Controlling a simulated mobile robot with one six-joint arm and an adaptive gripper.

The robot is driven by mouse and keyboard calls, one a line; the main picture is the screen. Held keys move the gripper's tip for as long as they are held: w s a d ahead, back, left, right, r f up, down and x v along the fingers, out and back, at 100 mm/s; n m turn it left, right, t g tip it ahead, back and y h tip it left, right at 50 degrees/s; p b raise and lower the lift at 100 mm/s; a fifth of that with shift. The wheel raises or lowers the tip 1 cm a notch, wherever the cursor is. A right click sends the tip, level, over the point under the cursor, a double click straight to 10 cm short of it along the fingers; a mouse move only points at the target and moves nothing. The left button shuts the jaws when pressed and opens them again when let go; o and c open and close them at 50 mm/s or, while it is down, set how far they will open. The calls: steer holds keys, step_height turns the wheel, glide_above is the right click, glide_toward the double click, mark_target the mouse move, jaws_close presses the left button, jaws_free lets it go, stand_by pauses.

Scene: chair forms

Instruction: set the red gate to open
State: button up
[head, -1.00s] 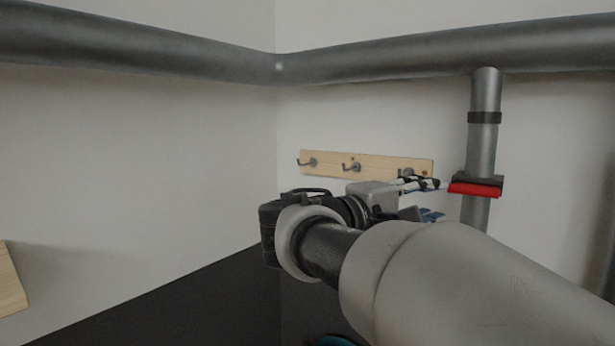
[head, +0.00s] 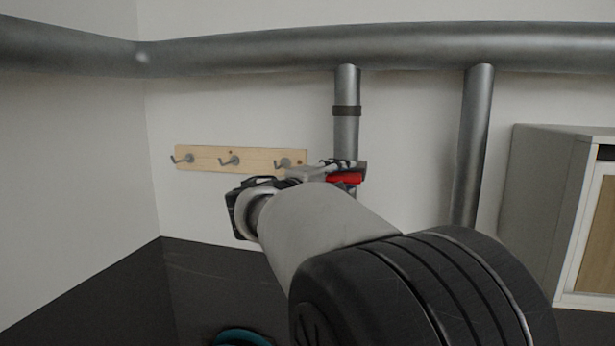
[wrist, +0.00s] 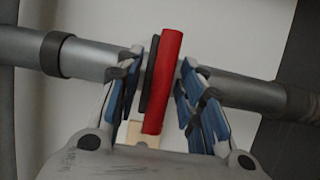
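The red gate (head: 344,178) is a red bar with a dark plate on a grey vertical pipe (head: 347,128). My arm hides part of it in the head view. In the wrist view the red gate (wrist: 163,82) stands between the two blue-padded fingers of my gripper (wrist: 162,95). The fingers are apart, with a gap on each side of the red bar and its dark plate. I cannot see them touching it. The pipe (wrist: 240,92) runs across behind the fingers.
A thick grey pipe (head: 250,54) runs along the wall above. A wooden hook rail (head: 205,158) is left of the gate. A second vertical pipe (head: 472,145) and a cabinet (head: 535,205) stand to the right. A teal round object (head: 243,337) lies low in front.

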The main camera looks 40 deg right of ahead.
jaws_close()
stand_by(0.4)
stand_by(0.4)
